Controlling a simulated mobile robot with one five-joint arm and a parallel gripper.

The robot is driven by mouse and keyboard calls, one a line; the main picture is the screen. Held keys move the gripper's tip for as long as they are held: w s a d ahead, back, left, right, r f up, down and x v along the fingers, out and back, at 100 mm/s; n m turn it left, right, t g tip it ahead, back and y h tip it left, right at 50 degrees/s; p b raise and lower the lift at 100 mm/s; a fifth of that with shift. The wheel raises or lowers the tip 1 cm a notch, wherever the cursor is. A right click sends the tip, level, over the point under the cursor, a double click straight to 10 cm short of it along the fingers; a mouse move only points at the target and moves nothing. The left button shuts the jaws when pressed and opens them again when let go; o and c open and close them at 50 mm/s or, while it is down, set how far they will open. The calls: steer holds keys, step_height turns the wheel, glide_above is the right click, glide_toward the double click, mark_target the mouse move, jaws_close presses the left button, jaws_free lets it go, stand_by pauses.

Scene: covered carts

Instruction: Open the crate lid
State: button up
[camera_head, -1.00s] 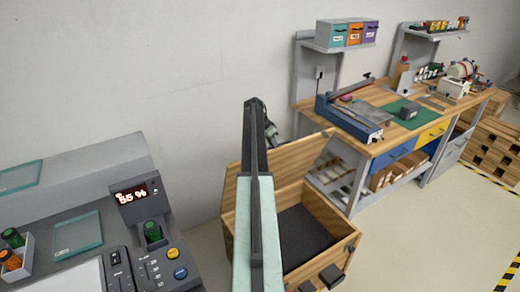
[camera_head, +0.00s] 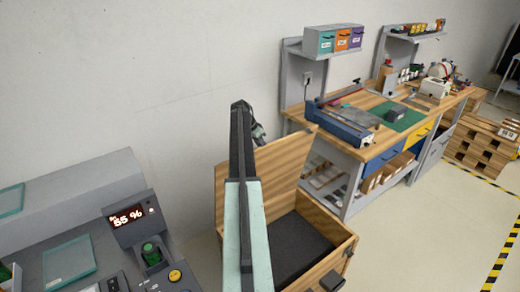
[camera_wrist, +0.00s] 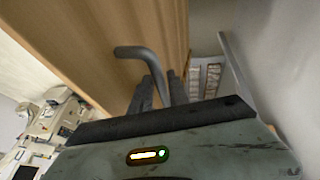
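A wooden crate (camera_head: 332,267) stands on the floor in the head view, with a dark grey bottom showing inside. Its lid (camera_head: 285,165) is raised, near upright, on the crate's wall side. My arm passes in front of the left part of the lid. My gripper (camera_head: 258,133) is at the lid's upper edge, partly hidden. In the wrist view, the lid (camera_wrist: 150,25) fills the upper middle. A grey bent handle (camera_wrist: 138,52) on it runs down between my gripper's dark fingers (camera_wrist: 160,90). The fingers sit close on both sides of the handle.
A grey machine (camera_head: 90,215) with a lit display stands at the left, close to the crate. A workbench (camera_head: 372,150) with tools stands behind and right of the crate. Wooden pallets (camera_head: 480,150) are at the far right. The floor (camera_head: 420,240) right of the crate is clear.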

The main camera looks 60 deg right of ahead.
steer(key=shift+o, duration=0.5)
steer(key=shift+a, duration=0.15)
steer(key=shift+w, duration=0.1)
steer(key=p+v, duration=0.7)
steer(key=shift+r, duration=0.35)
